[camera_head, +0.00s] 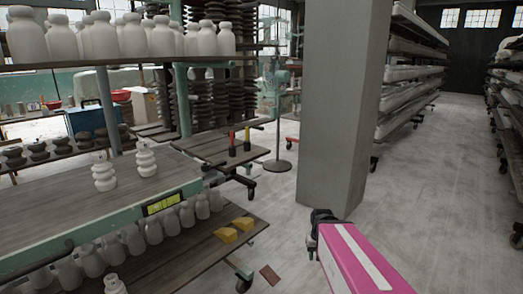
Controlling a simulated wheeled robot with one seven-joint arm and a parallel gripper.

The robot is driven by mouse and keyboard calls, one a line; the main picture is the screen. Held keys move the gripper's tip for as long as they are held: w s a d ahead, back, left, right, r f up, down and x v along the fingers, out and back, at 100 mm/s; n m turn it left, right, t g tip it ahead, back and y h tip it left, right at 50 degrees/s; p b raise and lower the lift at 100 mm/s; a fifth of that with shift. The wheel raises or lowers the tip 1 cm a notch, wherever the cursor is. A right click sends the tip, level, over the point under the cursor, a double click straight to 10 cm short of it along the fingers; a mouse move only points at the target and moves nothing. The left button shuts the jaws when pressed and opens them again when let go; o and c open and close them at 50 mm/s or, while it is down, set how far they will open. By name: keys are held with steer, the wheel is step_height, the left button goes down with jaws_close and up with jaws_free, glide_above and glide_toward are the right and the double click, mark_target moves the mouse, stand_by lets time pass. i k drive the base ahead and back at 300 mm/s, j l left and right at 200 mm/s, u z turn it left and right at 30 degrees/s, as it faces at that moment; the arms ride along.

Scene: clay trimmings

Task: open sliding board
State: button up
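A wooden board (60,205) with a pale green front edge lies on the cart at the left. A yellow-green label in a dark frame (163,203) sits on that edge. No gap shows that tells whether the board is slid out, and I cannot tell for sure that it is the sliding board. Two white ringed vases (103,172) stand on it. My gripper (315,232), a dark shape at the end of the pink arm part, is at the lower middle. It is right of the cart and apart from it. Its fingers cannot be made out.
White bottles line the upper shelf (130,63). A grey pillar (340,110) stands behind my gripper. A reddish-brown piece (270,274) lies on the floor. Floor at the right is clear.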

mark_target(44, 221)
steer(key=u, duration=2.5)
